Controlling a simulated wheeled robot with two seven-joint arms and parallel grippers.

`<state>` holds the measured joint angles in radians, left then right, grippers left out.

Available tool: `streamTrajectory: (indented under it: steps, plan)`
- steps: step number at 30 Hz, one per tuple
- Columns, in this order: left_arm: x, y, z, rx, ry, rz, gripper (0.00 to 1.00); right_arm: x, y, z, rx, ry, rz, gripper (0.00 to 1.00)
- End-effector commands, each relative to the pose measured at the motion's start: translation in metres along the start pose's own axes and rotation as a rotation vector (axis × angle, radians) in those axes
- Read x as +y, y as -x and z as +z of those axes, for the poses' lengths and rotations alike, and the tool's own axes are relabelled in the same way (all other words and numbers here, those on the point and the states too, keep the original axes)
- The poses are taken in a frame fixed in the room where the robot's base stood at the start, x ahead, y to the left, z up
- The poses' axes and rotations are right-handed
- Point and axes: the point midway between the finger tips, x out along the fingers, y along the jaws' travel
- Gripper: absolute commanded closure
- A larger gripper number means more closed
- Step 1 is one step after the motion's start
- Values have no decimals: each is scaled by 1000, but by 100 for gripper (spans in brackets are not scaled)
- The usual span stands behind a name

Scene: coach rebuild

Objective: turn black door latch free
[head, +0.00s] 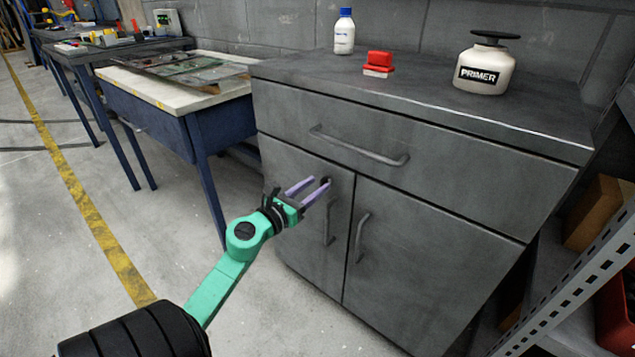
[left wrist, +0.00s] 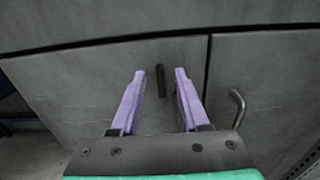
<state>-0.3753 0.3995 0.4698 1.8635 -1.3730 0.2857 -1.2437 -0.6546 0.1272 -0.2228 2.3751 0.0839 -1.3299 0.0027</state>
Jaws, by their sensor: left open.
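The black door latch (left wrist: 161,80) is a small dark bar on the left door of the grey cabinet. In the left wrist view it stands upright between my two purple fingertips, with a gap on each side. In the head view only a small dark part of the latch (head: 326,180) shows at the fingertips. My left gripper (head: 321,183) is open in front of the door's upper part; it also shows in the left wrist view (left wrist: 157,75). I cannot tell how deep the fingers reach around the latch. My right gripper is not in view.
The cabinet (head: 420,205) has a drawer handle (head: 358,148) above and two door handles, left (head: 329,222) and right (head: 361,238). A white bottle (head: 344,33), a red object (head: 379,62) and a primer can (head: 484,72) stand on top. A metal shelf is at right. Floor at left is clear.

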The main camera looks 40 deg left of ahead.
Motion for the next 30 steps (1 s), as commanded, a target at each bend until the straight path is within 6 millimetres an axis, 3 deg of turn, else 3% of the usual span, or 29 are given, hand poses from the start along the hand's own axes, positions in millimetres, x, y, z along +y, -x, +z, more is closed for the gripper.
streamTrajectory:
  steps: [3,11,15,30]
  plan:
    - [0,-13,0,-1,-1,1,55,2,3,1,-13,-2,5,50]
    - [0,-16,-1,1,0,1,55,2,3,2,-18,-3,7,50]
    - [0,-16,-1,1,0,1,100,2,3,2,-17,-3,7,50]
    - [1,-16,0,1,65,1,100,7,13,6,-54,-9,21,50]
